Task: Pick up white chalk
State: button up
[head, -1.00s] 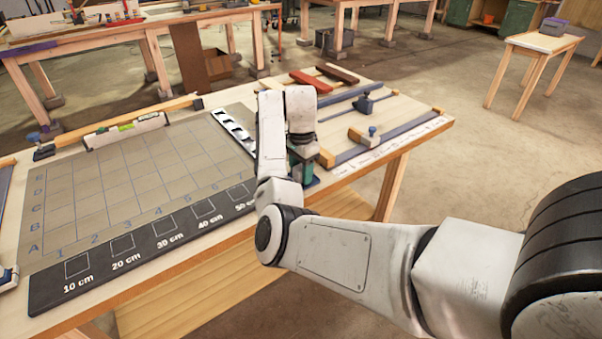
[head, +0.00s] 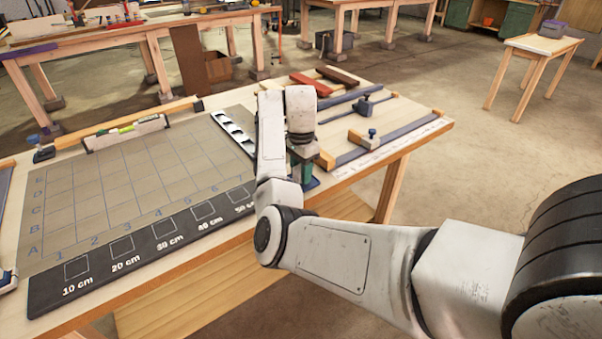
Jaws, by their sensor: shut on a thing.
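My gripper (head: 305,172) is low over the right part of the workbench, just right of the dark measuring strip. My own wrist and forearm cover most of it. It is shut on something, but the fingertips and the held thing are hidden. I cannot make out the white chalk anywhere in the head view.
The bench holds a gridded board (head: 130,185), a dark strip with centimetre marks (head: 140,250), and a spirit level (head: 125,132). A perforated metal strip (head: 233,133) lies behind my wrist. Blue bars with clamps (head: 385,140) and a red block (head: 311,84) lie to the right.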

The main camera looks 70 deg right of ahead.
jog(key=shift+r, duration=0.5)
jog(key=s+a+r+p, duration=0.5)
jog(key=s+a+r, duration=0.3)
jog(key=s+r, duration=0.3)
jog(key=shift+s+r, duration=0.2)
jog(key=shift+a, duration=0.1)
jog(key=o, duration=0.6)
jog(key=shift+c, duration=0.2)
jog(key=c, duration=0.4)
